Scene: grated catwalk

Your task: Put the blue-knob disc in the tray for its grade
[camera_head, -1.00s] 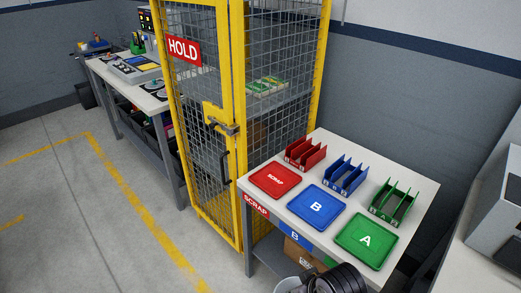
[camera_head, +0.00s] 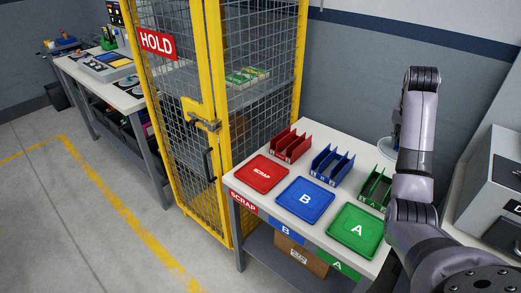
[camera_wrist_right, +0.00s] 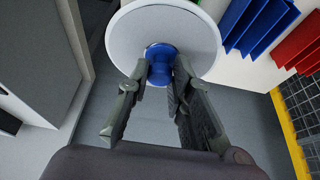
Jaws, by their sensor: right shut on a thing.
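My right gripper (camera_wrist_right: 158,78) is shut on the blue knob (camera_wrist_right: 160,58) of a pale round disc (camera_wrist_right: 190,28). In the head view the disc (camera_head: 386,148) shows only partly at the right, behind my right arm, which hides most of the gripper. It appears held up near the back right of the sorting table. Three flat trays lie along the table's front: the red SCRAP tray (camera_head: 263,174), the blue B tray (camera_head: 305,200) and the green A tray (camera_head: 355,232). All three look empty. No grade mark is readable on the disc. My left gripper is not in view.
Red (camera_head: 290,144), blue (camera_head: 332,164) and green (camera_head: 375,187) slotted racks stand behind the trays. A yellow mesh HOLD cage (camera_head: 218,110) stands left of the table. A grey machine (camera_head: 492,190) is at the right. A workbench (camera_head: 110,92) stands far left.

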